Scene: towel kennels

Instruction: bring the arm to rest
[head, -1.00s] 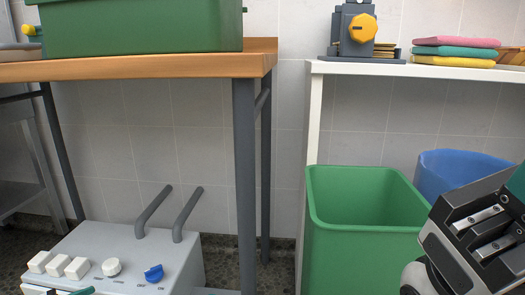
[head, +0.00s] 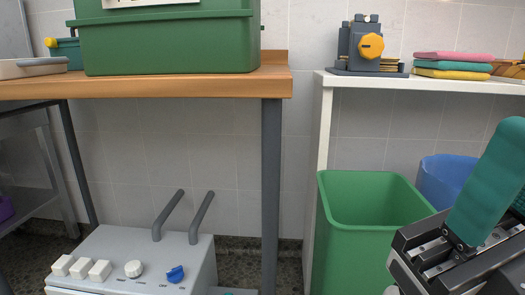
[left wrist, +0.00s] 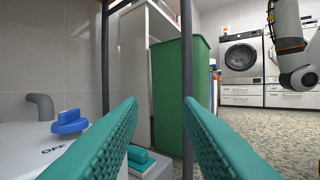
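My left gripper (left wrist: 160,102) shows in the left wrist view as two teal ribbed fingers set wide apart, with nothing between them. It is near the grey box with knobs (left wrist: 35,138), whose blue knob is left of the fingers. It is not in the head view. My right gripper (head: 485,190) is at the lower right of the head view, in front of the bins. One teal finger stands up and leans right; the rest is partly cut off by the frame edge, so its opening is unclear. I see no object in it.
A green bin (head: 370,255) and blue bin (head: 445,178) stand under the white shelf (head: 440,84). The wooden table (head: 180,87) carries a green crate (head: 170,48). The grey box also shows in the head view (head: 140,250). A teal-topped item (left wrist: 143,158) lies low beyond my left fingers.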

